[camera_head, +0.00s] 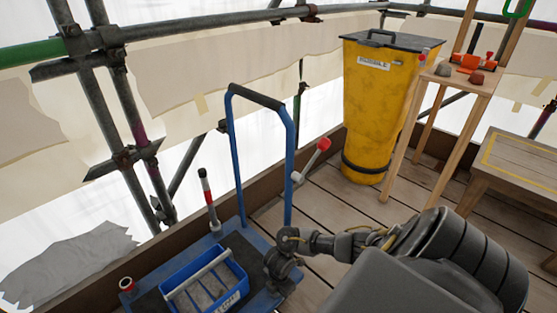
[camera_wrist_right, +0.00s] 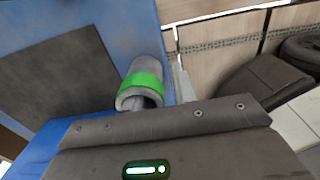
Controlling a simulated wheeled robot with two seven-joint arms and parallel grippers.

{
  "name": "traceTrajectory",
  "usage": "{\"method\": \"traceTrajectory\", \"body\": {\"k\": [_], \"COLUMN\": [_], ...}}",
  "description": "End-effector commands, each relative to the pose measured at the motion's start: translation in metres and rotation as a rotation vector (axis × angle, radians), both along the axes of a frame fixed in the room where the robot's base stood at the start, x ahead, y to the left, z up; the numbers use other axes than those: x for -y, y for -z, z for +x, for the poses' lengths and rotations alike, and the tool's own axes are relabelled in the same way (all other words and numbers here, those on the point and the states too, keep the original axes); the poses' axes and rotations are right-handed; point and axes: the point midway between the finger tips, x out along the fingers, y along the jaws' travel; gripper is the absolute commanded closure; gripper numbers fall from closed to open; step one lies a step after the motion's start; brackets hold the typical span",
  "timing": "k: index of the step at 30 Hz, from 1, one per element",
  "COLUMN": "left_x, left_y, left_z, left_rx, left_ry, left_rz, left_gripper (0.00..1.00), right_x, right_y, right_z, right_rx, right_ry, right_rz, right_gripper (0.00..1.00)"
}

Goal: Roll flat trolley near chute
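The flat trolley (camera_head: 258,243) has a blue frame, a dark deck mat and a tall blue push handle (camera_head: 236,150) with a black grip. It stands at the lower left, beside the toe board. The yellow chute (camera_head: 375,105) stands at the back, right of centre, with a dark lid and a label. My right gripper (camera_head: 283,262) is at the trolley's right edge. In the right wrist view, a grey post with a green band (camera_wrist_right: 145,83) rises from the blue deck (camera_wrist_right: 125,20) right beside my gripper. The fingertips are hidden there. My left gripper is out of view.
A blue tote (camera_head: 205,280) sits on the trolley deck. A black-red-white lever (camera_head: 208,195) and a red-topped post (camera_head: 127,284) stand there too. A wooden stand (camera_head: 450,75) and bench (camera_head: 515,160) are at the right. Plank floor (camera_head: 335,205) lies open before the chute.

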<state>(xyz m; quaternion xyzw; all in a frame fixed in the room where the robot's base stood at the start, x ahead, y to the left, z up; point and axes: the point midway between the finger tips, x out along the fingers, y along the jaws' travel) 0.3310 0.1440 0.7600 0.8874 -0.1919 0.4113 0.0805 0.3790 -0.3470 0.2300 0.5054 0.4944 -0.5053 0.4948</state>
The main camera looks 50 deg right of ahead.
Motion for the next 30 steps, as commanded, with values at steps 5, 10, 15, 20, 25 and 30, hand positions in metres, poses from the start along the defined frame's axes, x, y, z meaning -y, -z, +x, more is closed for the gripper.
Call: {"method": "traceTrajectory", "body": {"k": [5, 10, 15, 20, 25, 30], "left_x": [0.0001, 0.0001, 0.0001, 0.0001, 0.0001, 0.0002], "left_y": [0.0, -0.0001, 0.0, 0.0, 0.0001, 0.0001], "left_z": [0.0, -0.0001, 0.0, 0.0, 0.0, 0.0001], "left_rx": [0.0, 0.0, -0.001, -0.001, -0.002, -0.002], "left_ry": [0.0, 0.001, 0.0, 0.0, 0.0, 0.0], "left_rz": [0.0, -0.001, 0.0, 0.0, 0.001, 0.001], "left_gripper": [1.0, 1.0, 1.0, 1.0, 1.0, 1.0], "right_x": [0.0, 0.0, 0.0, 0.0, 0.0, 0.0001], "right_y": [-0.0001, -0.0002, -0.0002, -0.0003, -0.0003, -0.0003], "right_z": [0.0001, 0.0002, 0.0003, 0.0004, 0.0005, 0.0006], "right_rx": [0.0, 0.0, 0.001, 0.001, 0.001, 0.001], "right_ry": [0.0, 0.0, 0.0, 0.0, 0.0, 0.0], "right_rz": [0.0, 0.0, 0.0, 0.0, 0.0, 0.0], "right_gripper": [0.97, 1.0, 1.0, 1.0, 1.0, 1.0]}}
